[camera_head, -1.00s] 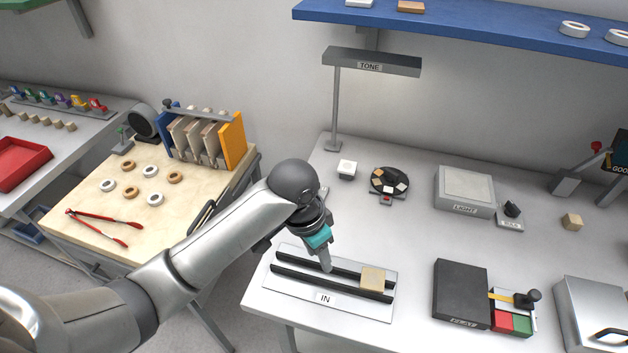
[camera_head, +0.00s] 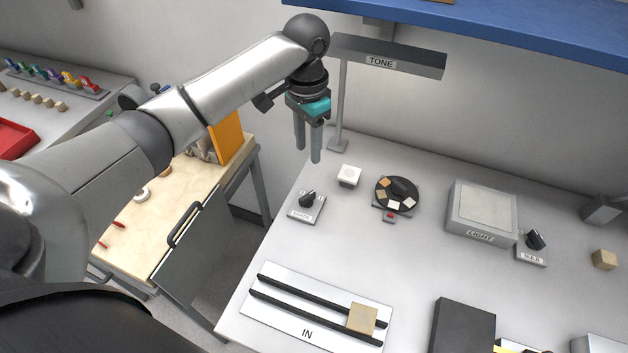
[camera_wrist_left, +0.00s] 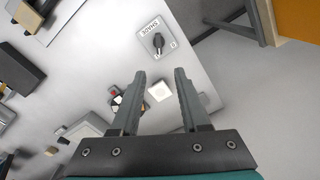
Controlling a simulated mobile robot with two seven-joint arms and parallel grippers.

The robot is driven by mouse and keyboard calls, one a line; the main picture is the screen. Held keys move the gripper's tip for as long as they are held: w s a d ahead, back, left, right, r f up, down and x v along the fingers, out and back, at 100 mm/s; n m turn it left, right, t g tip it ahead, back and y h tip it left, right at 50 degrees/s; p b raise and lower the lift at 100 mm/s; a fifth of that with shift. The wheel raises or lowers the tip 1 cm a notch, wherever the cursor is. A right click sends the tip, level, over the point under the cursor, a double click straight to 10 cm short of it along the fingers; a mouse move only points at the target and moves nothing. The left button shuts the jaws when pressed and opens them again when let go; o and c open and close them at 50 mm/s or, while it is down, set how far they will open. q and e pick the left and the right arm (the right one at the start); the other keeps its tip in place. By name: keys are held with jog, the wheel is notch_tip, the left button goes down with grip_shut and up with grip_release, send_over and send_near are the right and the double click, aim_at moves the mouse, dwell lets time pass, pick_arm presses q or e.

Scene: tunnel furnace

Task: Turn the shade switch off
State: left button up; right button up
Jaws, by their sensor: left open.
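The shade switch (camera_head: 307,202) is a black rotary knob on a small grey plate at the left of the white table. It also shows in the left wrist view (camera_wrist_left: 158,42), where its label reads SHADE upside down. My left gripper (camera_head: 308,156) is open and empty, fingers pointing down, above and behind the switch and apart from it. In the left wrist view its two fingers (camera_wrist_left: 160,80) frame a white square piece. The knob's exact setting is too small to tell. My right gripper is not in view.
A TONE lamp (camera_head: 388,56) stands behind my left gripper. On the table are a white block (camera_head: 349,175), a dark round palette (camera_head: 397,192), a LIGHT box (camera_head: 482,212), another knob (camera_head: 535,240) and the IN rails (camera_head: 300,318). The table between the switch and rails is clear.

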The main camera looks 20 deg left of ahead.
pick_arm(q)
send_near(308, 195)
notch_tip(308, 195, down, 9)
jog(key=shift+r+b, duration=0.2)
jog(key=shift+b, duration=0.9)
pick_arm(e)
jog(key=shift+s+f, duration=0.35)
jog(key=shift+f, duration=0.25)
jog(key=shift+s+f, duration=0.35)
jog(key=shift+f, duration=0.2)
pick_arm(q)
grip_shut()
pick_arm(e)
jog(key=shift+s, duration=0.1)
